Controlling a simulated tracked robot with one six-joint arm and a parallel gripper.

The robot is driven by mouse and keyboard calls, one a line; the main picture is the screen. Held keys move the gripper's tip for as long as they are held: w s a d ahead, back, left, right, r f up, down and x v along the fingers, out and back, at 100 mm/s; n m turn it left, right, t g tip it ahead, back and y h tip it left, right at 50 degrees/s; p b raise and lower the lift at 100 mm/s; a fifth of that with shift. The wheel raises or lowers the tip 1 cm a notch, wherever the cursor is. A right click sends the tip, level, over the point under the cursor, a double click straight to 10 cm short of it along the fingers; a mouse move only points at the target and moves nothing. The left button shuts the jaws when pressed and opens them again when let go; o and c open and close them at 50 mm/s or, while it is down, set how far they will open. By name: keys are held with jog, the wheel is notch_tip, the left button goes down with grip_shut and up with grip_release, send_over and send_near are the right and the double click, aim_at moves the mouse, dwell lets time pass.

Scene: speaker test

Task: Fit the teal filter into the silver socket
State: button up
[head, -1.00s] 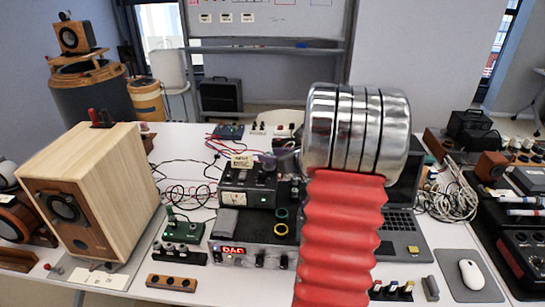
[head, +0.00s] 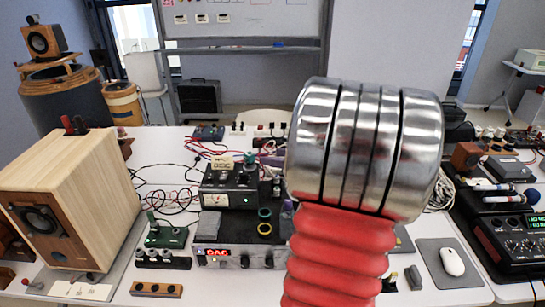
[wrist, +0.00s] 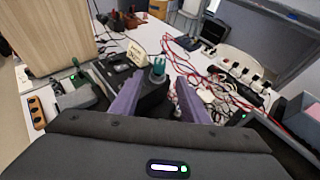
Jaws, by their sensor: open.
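Nothing is seen held. I cannot make out the silver socket with certainty.
A wooden speaker (head: 75,190) stands at the left. A black meter box (head: 230,190) with a tan sign (head: 222,161) is mid-table. Red cables (wrist: 195,70) and a power strip (wrist: 243,77) lie right in the wrist view. A white mouse (head: 452,260) lies at the right.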

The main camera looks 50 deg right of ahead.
dwell(0.7)
jog(key=w+a+r+n+g+y, duration=0.1)
jog(key=a+n+g+y, duration=0.2)
jog(key=a+n, duration=0.85)
jog(key=w+a+n+g+y, duration=0.2)
jog(key=a+n, duration=0.3)
jog(key=a, duration=1.3)
jog(key=s+a+n+g+h, duration=0.2)
jog(key=s+a+n, duration=1.1)
jog(key=n, duration=0.7)
jog(key=shift+a+r+n+g+h, duration=0.15)
jog(key=shift+r+n+g+h, duration=0.2)
jog(key=shift+h, duration=0.45)
jog(key=shift+f, duration=0.1)
jog(key=shift+c, duration=1.2)
